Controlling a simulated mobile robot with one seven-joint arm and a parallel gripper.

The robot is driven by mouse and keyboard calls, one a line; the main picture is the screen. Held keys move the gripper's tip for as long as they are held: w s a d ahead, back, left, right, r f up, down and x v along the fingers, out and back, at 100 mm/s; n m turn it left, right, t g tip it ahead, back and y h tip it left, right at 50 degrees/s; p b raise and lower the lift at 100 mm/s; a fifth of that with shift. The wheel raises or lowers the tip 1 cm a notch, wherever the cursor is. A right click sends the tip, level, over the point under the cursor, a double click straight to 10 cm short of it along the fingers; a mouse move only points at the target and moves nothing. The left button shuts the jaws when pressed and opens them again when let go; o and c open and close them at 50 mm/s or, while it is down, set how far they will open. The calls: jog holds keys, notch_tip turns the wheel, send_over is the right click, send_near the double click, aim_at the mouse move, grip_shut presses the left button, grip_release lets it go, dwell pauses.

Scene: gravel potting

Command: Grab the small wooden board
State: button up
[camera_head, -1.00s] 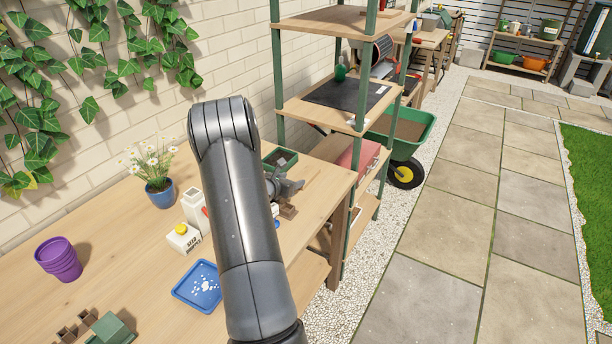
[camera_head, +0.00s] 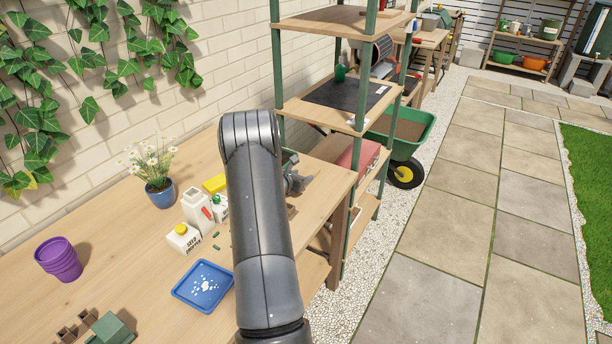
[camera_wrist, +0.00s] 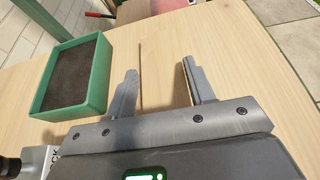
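My gripper (camera_wrist: 160,88) is open above the wooden bench, with its two fingers apart. A thin brown strip (camera_wrist: 140,72), which looks like the small wooden board seen edge-on, lies between the fingers, close to the left one. Neither finger is clearly touching it. In the head view my gripper (camera_head: 298,184) shows just right of my arm, at the bench's far right end. A small brown piece (camera_head: 291,210) shows below it, mostly hidden by my arm; I cannot tell whether it is the board.
A green tray of dark soil (camera_wrist: 104,78) stands left of my gripper. On the bench (camera_head: 110,235) are a blue tray with white bits (camera_head: 184,294), white bottles (camera_head: 196,207), a flower pot (camera_head: 161,196) and purple pots (camera_head: 58,262). Shelving (camera_head: 325,115) stands beyond.

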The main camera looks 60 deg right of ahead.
jog(key=c, duration=0.4)
jog(key=shift+c, duration=0.5)
jog(key=shift+r, duration=0.1)
